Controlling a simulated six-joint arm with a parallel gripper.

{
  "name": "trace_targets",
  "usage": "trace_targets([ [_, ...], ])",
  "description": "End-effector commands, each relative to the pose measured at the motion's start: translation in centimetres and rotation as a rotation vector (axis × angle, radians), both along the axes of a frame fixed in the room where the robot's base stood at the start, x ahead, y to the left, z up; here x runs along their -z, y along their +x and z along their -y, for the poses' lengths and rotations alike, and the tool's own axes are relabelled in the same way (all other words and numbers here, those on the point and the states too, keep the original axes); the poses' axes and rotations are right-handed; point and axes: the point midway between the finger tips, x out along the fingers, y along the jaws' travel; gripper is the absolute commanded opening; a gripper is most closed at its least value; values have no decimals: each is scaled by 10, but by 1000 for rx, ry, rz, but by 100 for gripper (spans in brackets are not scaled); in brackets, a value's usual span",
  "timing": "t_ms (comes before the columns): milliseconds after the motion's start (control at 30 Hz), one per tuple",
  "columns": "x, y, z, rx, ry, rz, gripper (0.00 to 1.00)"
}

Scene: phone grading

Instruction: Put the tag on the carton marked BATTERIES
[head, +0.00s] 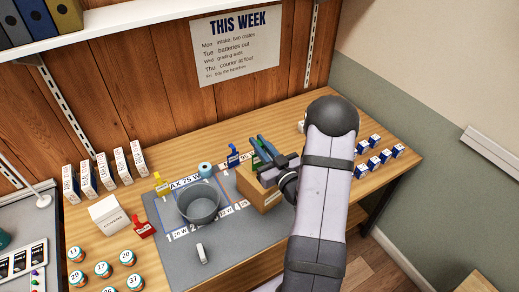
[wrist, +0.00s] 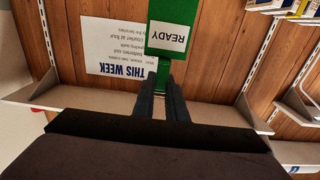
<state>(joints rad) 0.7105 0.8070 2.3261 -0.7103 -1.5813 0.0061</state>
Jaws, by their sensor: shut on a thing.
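My gripper (wrist: 161,84) is shut on a green tag (wrist: 168,25), whose white label reads READY. In the head view my gripper (head: 266,150) is over the right part of the grey mat, with a bit of the green tag (head: 257,162) beside its fingers. A brown carton (head: 258,194) stands just below my gripper, its upper side partly hidden by my arm. A small white carton (head: 108,213) with small lettering stands at the left of the table. I cannot read BATTERIES for certain on either carton.
A grey pot (head: 199,203) stands on the grey mat (head: 222,252). Yellow (head: 161,184), red (head: 143,229) and blue (head: 233,157) tags stand around it. Several white boxes stand upright at the left, numbered jars at the front left, small blue-and-white boxes at the right.

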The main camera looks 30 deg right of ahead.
Motion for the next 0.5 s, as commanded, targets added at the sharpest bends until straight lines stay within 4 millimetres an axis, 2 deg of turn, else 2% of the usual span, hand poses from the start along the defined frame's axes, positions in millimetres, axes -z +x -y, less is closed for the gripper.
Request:
trace_targets([
  [233,23,0,0,0,2,-3,0],
  [500,27,0,0,0,-1,0,0],
])
